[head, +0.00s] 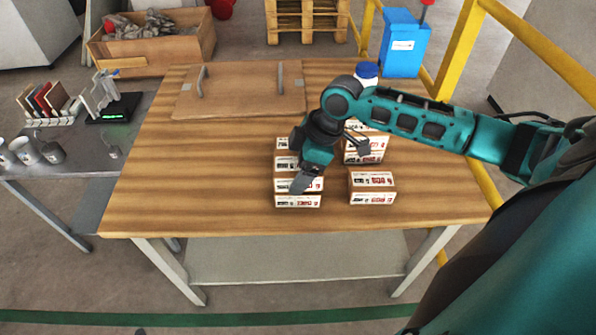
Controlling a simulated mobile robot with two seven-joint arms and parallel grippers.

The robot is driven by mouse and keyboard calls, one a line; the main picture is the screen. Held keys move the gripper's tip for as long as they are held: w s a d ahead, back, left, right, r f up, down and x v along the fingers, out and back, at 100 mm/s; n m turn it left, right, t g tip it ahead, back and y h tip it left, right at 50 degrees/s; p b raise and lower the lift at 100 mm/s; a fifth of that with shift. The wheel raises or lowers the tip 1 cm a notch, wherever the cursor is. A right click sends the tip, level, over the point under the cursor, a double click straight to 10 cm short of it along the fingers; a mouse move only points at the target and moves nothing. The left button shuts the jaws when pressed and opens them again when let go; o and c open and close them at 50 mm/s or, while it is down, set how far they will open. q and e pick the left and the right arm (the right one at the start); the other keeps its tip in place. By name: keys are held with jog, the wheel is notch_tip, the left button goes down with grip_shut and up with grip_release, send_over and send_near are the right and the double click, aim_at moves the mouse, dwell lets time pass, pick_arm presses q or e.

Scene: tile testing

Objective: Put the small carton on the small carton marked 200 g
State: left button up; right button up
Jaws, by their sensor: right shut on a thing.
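Several small white-and-brown cartons with red and black print stand on the wooden table. A front-left carton (298,201) is at the lower end of the left group. Just above it in the picture is another carton (312,186), partly covered by my right gripper (303,182). My right gripper points down and is shut on this carton; whether it touches the front-left one is unclear. More cartons (286,162) show behind it. A separate carton (372,188) stands to the right, with stacked cartons (365,157) behind. The print is too small to find 200 g. My left gripper is out of view.
The wooden table (180,170) is clear on its left side and along the front. A brown board with handles (240,90) lies at the back. A blue-capped bottle (366,72) stands behind my right arm. A yellow rail (462,50) runs along the right.

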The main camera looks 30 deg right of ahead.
jog(key=shift+w+f, duration=0.1)
jog(key=shift+f, duration=0.15)
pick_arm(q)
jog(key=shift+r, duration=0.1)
pick_arm(e)
jog(key=shift+f, duration=0.1)
jog(key=o, duration=1.8)
jog(key=shift+f, duration=0.15)
jog(key=shift+c, duration=0.2)
jog(key=p+v, duration=0.2)
jog(key=v, duration=1)
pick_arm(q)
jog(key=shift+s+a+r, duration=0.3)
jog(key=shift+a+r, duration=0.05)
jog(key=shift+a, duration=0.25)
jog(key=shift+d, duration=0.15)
pick_arm(e)
jog(key=shift+s, duration=0.25)
